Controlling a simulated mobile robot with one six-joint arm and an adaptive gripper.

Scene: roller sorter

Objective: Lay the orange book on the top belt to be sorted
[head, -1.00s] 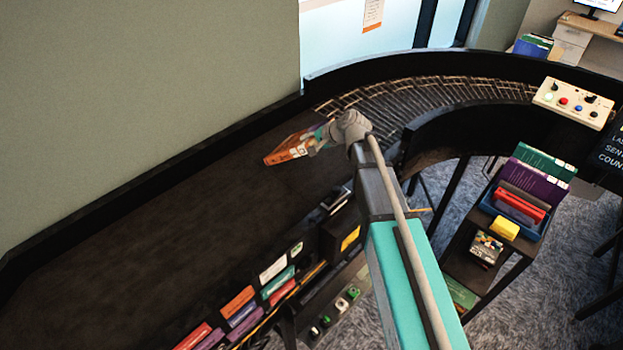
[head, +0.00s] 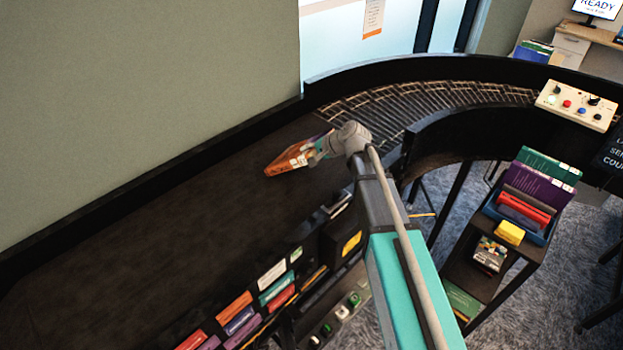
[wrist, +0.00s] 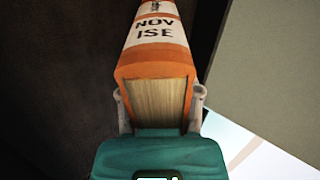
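The orange book (head: 284,162) is at the end of my arm in the head view, over the dark top belt (head: 150,220) near where the rollers begin. In the wrist view the orange book (wrist: 155,60) shows its spine, with a white label reading "NOV ISE", and its page edges. My gripper (wrist: 160,112) has one finger on each side of the book and is shut on it. In the head view my gripper (head: 312,152) is partly covered by the wrist. I cannot tell whether the book touches the belt.
Curved rollers (head: 430,100) run on from the belt to the right. A dark side wall (head: 150,165) borders the belt along the green wall. Several books stand in slots below the near edge. A book cart (head: 480,262) and a button panel (head: 576,104) are at right.

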